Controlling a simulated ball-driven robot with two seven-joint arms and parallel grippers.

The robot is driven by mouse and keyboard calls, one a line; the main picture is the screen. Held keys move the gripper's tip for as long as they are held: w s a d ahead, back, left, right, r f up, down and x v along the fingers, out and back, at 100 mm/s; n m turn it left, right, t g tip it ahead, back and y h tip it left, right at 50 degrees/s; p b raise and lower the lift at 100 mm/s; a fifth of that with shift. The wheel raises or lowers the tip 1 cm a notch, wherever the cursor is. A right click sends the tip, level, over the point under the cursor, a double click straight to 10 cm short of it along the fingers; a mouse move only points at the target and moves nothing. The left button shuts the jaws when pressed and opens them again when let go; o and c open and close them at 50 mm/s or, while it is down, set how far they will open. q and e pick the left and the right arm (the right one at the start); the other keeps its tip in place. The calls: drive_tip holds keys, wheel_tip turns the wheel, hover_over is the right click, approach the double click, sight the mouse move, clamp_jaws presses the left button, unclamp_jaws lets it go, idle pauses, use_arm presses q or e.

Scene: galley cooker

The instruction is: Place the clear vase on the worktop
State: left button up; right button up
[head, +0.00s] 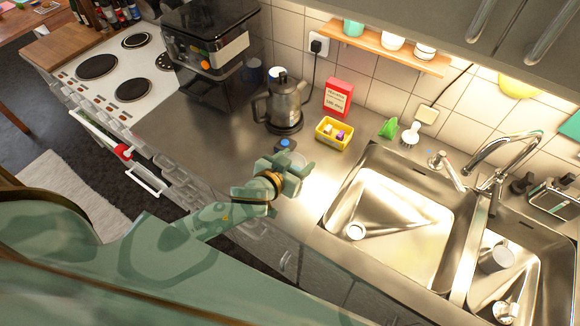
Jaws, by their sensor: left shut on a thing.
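My left gripper (290,170) reaches in from the left over the front part of the steel worktop (222,139), left of the sink. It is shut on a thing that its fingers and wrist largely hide. That thing looks like the clear vase, but its outline is hard to make out against the bright steel. I cannot tell whether it touches the worktop. My right gripper is not in view.
Behind the gripper are a small dark item with a blue top (286,144), a kettle (283,104), a yellow box (333,133) and a red packet (338,97). A coffee machine (208,50) stands back left. The sink (390,225) lies right. Worktop left of the gripper is clear.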

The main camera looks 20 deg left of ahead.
use_arm(q)
drive_tip(key=w+a+f+b, duration=0.2)
drive_tip(key=w+f, duration=0.1)
drive_tip(key=f, duration=0.5)
drive_tip(key=shift+a+f+b, duration=0.25)
drive_tip(key=shift+a+b, duration=0.05)
drive_tip(key=shift+b, duration=0.05)
drive_tip(key=shift+f, duration=0.25)
drive_tip(key=o, duration=1.5)
drive_tip(key=shift+o, duration=0.2)
